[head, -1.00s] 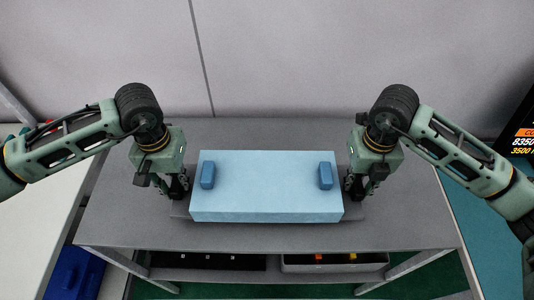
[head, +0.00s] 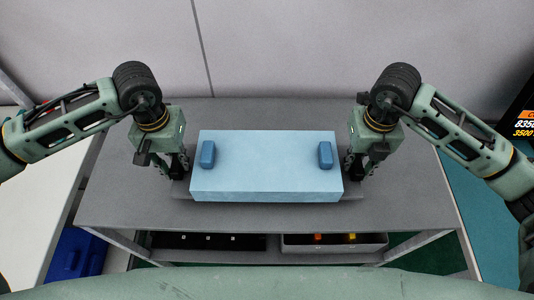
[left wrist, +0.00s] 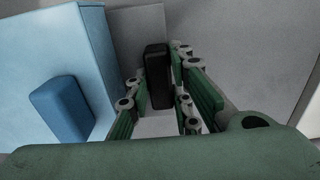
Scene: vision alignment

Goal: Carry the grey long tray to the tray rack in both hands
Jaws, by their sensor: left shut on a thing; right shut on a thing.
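The grey long tray (head: 181,192) lies on a grey table, with only its ends and a thin front strip showing. A big light-blue box (head: 265,168) covers most of it. My left gripper (head: 181,170) is at the tray's left end, and my right gripper (head: 353,168) is at its right end. Both point down and are shut on the tray. In the left wrist view a dark upright handle (left wrist: 157,78) stands between the green finger pads, beside the blue box (left wrist: 50,60). The handle at the right end is hidden. I cannot make out a tray rack.
The box has two darker blue blocks (head: 207,154) (head: 325,155) on top. The grey table (head: 130,205) has free room at both sides. A lower shelf holds a black tray (head: 208,242) and a grey bin (head: 335,245). A blue bin (head: 75,255) stands at lower left; a wall is behind.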

